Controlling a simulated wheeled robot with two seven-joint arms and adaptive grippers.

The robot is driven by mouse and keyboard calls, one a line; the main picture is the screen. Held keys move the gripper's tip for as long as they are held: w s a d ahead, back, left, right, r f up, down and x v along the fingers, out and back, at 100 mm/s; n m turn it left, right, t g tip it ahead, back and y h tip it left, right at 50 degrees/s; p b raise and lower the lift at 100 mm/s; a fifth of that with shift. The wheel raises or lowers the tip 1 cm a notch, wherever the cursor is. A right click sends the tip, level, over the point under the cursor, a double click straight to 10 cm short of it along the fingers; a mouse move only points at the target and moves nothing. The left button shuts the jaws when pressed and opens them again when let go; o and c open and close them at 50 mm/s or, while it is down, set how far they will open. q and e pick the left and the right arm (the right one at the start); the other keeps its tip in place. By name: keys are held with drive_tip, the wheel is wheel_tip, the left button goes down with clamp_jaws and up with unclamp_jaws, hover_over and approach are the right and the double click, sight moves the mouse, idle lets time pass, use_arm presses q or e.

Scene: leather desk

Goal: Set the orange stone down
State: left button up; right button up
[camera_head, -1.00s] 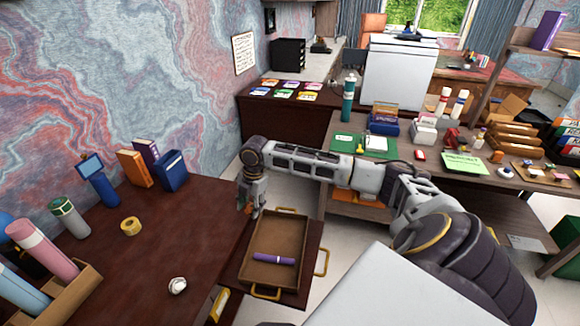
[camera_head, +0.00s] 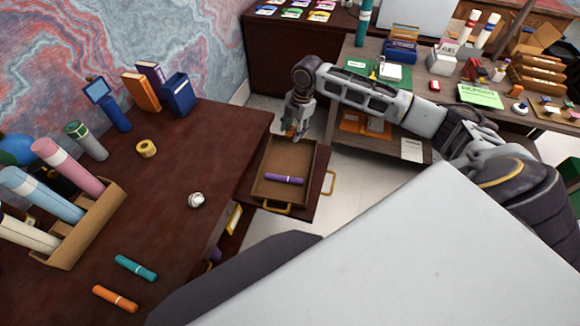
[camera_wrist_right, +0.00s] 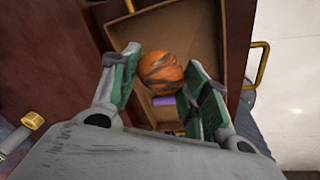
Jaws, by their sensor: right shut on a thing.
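The orange stone (camera_wrist_right: 162,72), round with dark stripes, sits between the fingers of my right gripper (camera_wrist_right: 160,80) in the wrist view. The gripper is shut on it. In the head view, my right gripper (camera_head: 297,132) points down over the far end of a brown tray (camera_head: 284,154) with gold handles; the stone is mostly hidden there by the fingers. A purple marker (camera_head: 285,180) lies in the tray; it also shows in the wrist view (camera_wrist_right: 164,101), beyond the stone. I cannot tell whether the stone touches the tray. My left gripper is not in view.
The dark desk (camera_head: 185,160) on the left holds a yellow tape roll (camera_head: 147,148), a small white ball (camera_head: 196,200), a teal marker (camera_head: 136,268), an orange marker (camera_head: 115,299) and a box of tubes (camera_head: 92,222). A cluttered side table (camera_head: 440,93) stands behind my right arm.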

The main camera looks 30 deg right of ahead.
drive_tip(key=shift+f, duration=0.15)
hover_over(291, 154)
drive_tip(key=shift+s+d+f, duration=0.15)
drive_tip(key=shift+f, duration=1.35)
drive_tip(key=shift+s+d+f, duration=0.1)
drive_tip(key=shift+f, duration=1.4)
drive_tip(key=shift+f, duration=1.85)
drive_tip(key=shift+f, duration=0.15)
drive_tip(key=o, duration=1.1)
drive_tip(key=r, duration=0.4)
drive_tip(key=s+d+r, duration=0.1)
drive_tip(key=r, duration=0.7)
drive_tip(key=shift+s+d+r, duration=0.1)
drive_tip(key=shift+s+d, duration=0.1)
drive_tip(key=shift+d, duration=0.05)
